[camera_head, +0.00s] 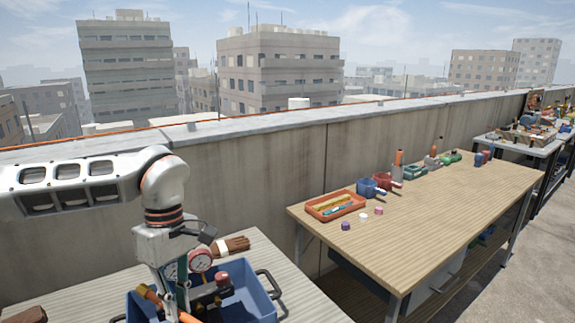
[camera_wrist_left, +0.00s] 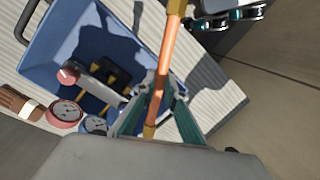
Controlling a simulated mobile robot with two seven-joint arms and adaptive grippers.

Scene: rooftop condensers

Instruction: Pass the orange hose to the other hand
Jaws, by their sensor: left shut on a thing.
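My left gripper (camera_head: 176,300) points down over the blue tray at the lower left of the head view. Its green fingers (camera_wrist_left: 158,92) are shut on the orange hose (camera_wrist_left: 168,55), a straight copper-orange piece with brass-coloured ends. In the head view part of the hose (camera_head: 150,295) shows left of the fingers; the rest is partly hidden by the gripper. In the left wrist view the hose runs from the fingers to the top edge. My right gripper cannot be made out in either view.
The blue tray (camera_head: 262,305) holds dark tools and stands on a pale ribbed bench (camera_head: 300,290). Gauges (camera_head: 200,260) and a brown brush (camera_head: 232,245) are by it. A wooden table (camera_head: 440,215) at right carries an orange tray (camera_head: 335,217) and small items. A parapet wall (camera_head: 290,165) runs behind.

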